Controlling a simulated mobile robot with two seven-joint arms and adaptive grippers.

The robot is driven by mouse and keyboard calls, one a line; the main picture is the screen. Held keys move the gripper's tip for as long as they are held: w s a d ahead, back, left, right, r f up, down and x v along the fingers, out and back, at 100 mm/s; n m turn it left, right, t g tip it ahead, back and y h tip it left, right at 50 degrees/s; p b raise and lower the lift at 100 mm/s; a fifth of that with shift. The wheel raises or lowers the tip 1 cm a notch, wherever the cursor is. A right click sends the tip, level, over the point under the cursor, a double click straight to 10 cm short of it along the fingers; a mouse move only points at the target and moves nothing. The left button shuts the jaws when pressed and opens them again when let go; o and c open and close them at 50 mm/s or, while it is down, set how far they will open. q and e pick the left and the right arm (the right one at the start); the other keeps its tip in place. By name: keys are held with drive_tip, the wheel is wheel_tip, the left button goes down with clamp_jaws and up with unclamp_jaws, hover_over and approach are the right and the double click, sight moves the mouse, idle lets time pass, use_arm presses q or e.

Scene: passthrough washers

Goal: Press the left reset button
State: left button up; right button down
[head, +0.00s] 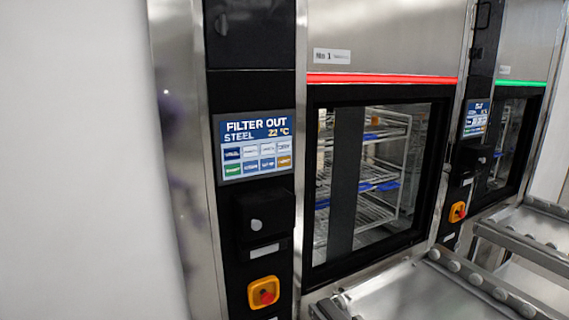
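The near washer's black control column (250,55) stands left of its glass door. Its lit touch panel (257,144) reads "FILTER OUT", "STEEL" and "22 °C" above several small coloured keys. Below it is a black box with a round grey knob (256,225). Lower still, a red button on a yellow-orange housing (263,292) sits near the bottom edge. A similar yellow-orange and red button (457,212) is on the second washer's column at the right. I cannot tell which control is named reset. Neither of my grippers is in view.
A red light bar (380,79) runs above the near washer's window (372,180), which shows wire racks inside. A green bar (521,83) lights the right washer. Roller conveyors (425,290) jut out in front of both. A plain pale wall (75,160) fills the left.

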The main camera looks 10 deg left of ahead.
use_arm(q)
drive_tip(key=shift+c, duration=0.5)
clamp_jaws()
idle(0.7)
